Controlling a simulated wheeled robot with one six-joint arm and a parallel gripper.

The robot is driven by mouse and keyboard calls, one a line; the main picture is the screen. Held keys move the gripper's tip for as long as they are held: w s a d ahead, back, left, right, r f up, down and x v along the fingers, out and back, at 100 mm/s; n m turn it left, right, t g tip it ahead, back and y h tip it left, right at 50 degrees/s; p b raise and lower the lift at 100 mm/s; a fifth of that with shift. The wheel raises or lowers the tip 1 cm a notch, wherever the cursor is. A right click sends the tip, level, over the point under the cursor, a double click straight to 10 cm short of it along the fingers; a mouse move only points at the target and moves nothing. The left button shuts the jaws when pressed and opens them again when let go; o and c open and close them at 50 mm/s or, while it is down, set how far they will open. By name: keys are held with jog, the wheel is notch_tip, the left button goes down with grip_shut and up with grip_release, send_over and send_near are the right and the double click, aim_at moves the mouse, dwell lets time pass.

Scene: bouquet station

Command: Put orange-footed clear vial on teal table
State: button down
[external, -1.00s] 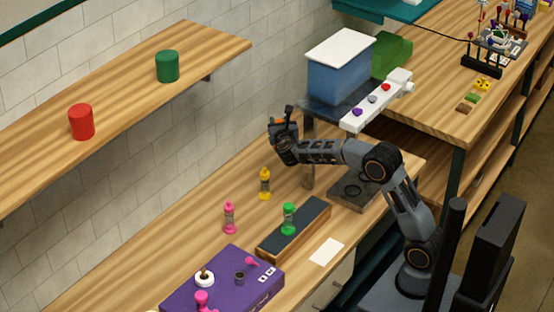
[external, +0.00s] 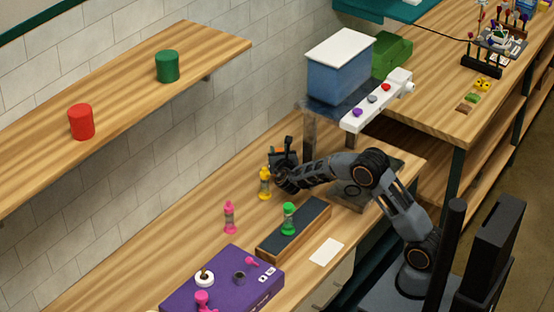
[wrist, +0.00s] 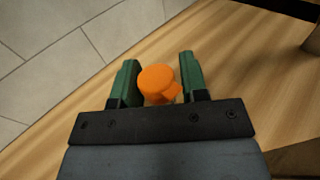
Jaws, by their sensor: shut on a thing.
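My gripper (external: 284,158) is low over the wooden counter, just behind and right of the yellow vial (external: 265,184). In the wrist view its two green fingers (wrist: 158,66) stand on either side of an orange round-ended piece (wrist: 157,80) and hold it. Only the orange part shows clearly; the clear body of this orange-footed vial is hidden. A small bit of orange (external: 279,150) shows at the gripper in the external view. A teal tabletop (external: 385,10) is at the top, behind the blue box, far from my gripper.
A pink vial (external: 229,218) stands on the counter (external: 190,235). A purple box (external: 225,285) is in front. A blue box (external: 338,75) with a white lid stands on a raised stand. A wooden shelf (external: 125,90) overhangs the left.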

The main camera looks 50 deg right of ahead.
dwell(0.3)
jog(key=c, duration=0.6)
grip_release()
jog(key=shift+f, duration=0.1)
jog(key=shift+c, duration=0.2)
jog(key=b+v, duration=0.1)
jog(key=v, duration=1.1)
jog(key=shift+b, duration=0.35)
